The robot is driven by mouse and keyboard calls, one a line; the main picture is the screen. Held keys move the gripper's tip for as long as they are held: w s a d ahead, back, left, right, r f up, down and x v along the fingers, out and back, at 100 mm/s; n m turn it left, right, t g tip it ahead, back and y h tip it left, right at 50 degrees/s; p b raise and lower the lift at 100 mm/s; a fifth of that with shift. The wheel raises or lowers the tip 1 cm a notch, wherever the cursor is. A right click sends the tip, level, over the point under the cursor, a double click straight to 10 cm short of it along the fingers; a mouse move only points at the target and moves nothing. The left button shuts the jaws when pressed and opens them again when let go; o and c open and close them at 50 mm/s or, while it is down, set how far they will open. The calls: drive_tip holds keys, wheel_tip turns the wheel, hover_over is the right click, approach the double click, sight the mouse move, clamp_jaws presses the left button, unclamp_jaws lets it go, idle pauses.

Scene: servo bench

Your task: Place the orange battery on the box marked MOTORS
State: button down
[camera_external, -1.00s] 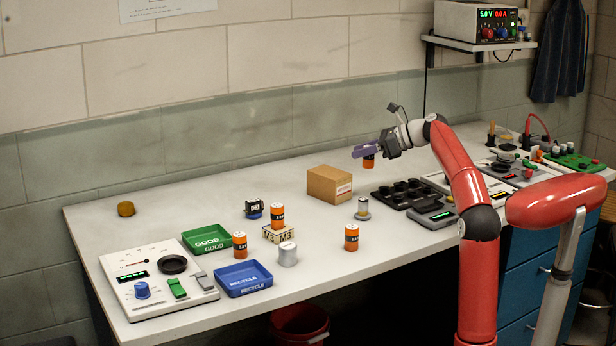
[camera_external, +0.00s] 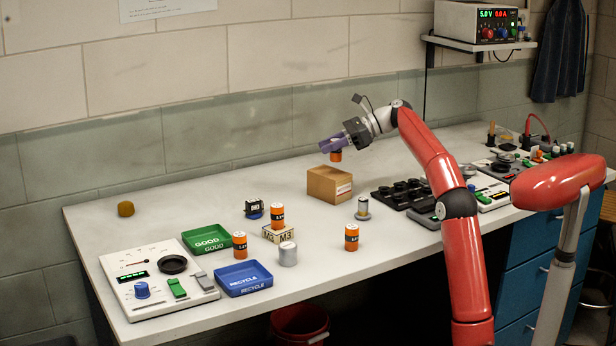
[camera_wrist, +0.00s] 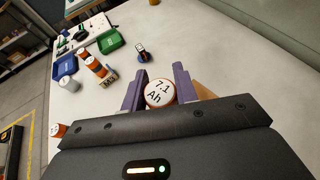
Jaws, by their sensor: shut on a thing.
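My gripper (camera_external: 335,150) is shut on an orange battery (camera_external: 336,156), held in the air above the far side of the cardboard box (camera_external: 322,186). In the wrist view the held battery (camera_wrist: 159,93), its top reading "7.1 Ah", sits between the purple fingers of my gripper (camera_wrist: 160,88). The box has a label on its right face, too small to read. It shows partly behind the right finger in the wrist view (camera_wrist: 205,90). Whether the battery touches the box cannot be told for sure; it looks apart.
Other orange batteries stand on the bench (camera_external: 170,205): one (camera_external: 351,238) at front, one (camera_external: 240,245) by the trays, one (camera_external: 277,217) on an M3 block (camera_external: 278,234). Green GOOD (camera_external: 207,240) and blue RECYCLE (camera_external: 243,279) trays lie left. A dark holder (camera_external: 400,193) lies right of the box.

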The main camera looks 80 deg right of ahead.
sight(331, 161)
drive_tip(key=shift+f+b, duration=0.7)
drive_tip(key=shift+f, duration=1.25)
drive_tip(key=shift+f, duration=0.1)
drive_tip(key=c, duration=1.1)
unclamp_jaws()
drive_tip(key=shift+s, duration=0.15)
drive_tip(key=p+v, duration=0.2)
drive_tip(key=v, duration=0.9)
drive_tip(key=shift+s+d+r, duration=0.1)
drive_tip(key=shift+s+r, duration=0.2)
drive_tip(key=shift+r, duration=0.05)
